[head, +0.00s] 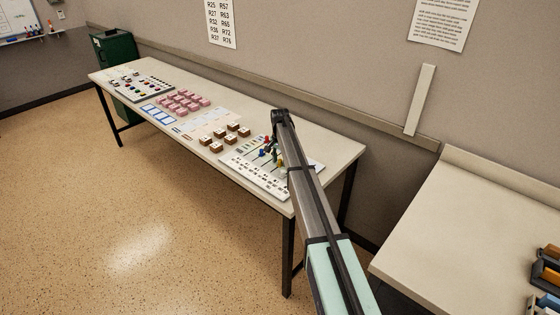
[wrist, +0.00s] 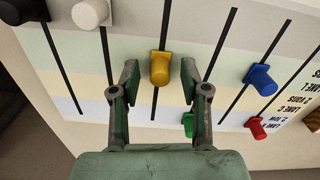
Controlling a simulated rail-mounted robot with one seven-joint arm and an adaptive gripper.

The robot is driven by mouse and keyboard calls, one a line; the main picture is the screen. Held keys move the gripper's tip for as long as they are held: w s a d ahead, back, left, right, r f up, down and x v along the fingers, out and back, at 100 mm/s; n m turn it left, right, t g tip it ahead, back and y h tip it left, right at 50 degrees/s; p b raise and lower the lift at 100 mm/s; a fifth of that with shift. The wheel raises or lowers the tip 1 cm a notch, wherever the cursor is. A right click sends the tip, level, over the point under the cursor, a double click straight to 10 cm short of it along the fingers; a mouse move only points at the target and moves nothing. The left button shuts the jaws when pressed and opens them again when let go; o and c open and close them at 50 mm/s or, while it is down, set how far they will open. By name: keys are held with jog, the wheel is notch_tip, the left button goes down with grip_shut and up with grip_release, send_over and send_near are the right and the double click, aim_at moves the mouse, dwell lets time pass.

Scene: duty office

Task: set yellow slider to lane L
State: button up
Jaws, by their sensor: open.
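The slider board (head: 262,181) lies on the long table, partly hidden by my arm in the head view.
In the wrist view a green slider (wrist: 188,124) is close by the right finger. A blue slider (wrist: 262,80) and a red slider (wrist: 257,128) are farther right; a white slider (wrist: 90,12) and a black one (wrist: 22,10) are upper left. Brown blocks (head: 216,147) stand left of the board.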

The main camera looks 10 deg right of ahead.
aim_at(280, 160)
notch_tip(280, 160, up, 12)
dwell(0.5)
jog(key=shift+f, duration=0.1)
